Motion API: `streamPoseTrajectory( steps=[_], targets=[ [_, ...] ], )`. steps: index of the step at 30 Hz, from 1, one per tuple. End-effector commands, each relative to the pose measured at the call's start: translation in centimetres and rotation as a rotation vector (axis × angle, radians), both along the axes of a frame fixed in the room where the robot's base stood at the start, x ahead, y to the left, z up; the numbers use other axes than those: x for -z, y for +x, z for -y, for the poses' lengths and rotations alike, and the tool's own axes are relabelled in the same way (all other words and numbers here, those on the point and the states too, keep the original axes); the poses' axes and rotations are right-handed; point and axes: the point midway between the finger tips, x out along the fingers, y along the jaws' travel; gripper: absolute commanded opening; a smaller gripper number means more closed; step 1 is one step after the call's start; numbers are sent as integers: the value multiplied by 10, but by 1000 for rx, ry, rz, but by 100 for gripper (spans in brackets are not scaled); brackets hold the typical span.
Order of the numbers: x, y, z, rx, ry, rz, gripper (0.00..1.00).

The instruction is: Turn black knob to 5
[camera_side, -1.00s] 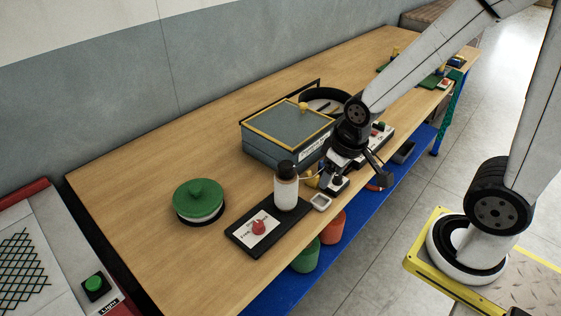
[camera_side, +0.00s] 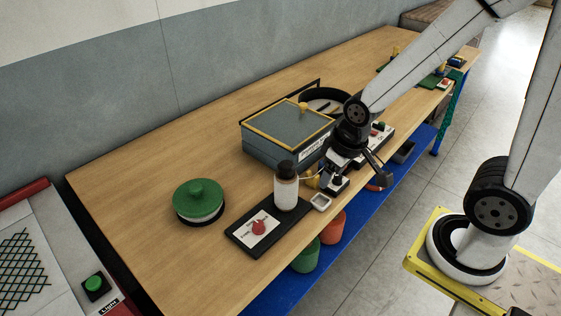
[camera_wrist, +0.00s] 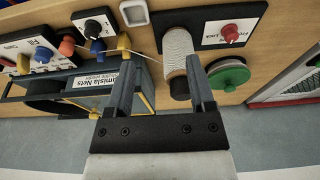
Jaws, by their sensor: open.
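The black knob (camera_wrist: 93,27) sits on a small black box with a white numbered dial face (camera_wrist: 104,22) at the upper left of the wrist view. Which number it points to is too small to read. In the side view the dial box (camera_side: 334,187) stands at the table's front edge, partly hidden by my gripper (camera_side: 350,168). In the wrist view my gripper (camera_wrist: 166,64) is open, its two fingers apart and empty. The knob lies to the left of both fingers, not between them.
A white spool (camera_side: 287,190) stands beside the dial box, near a red knob panel (camera_side: 258,228). A grey-blue lidded box (camera_side: 275,152) is behind. A larger control panel (camera_wrist: 45,55) with coloured knobs is nearby.

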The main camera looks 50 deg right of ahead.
Motion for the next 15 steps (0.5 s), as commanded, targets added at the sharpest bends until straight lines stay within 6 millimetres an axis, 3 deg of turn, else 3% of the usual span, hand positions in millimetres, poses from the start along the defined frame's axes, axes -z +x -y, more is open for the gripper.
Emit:
streamPoseTrajectory(
  steps=[8,15],
  targets=[
    [5,14,20,8,-12,-45,70],
    [20,37,68,11,-19,-136,70]
  ],
)
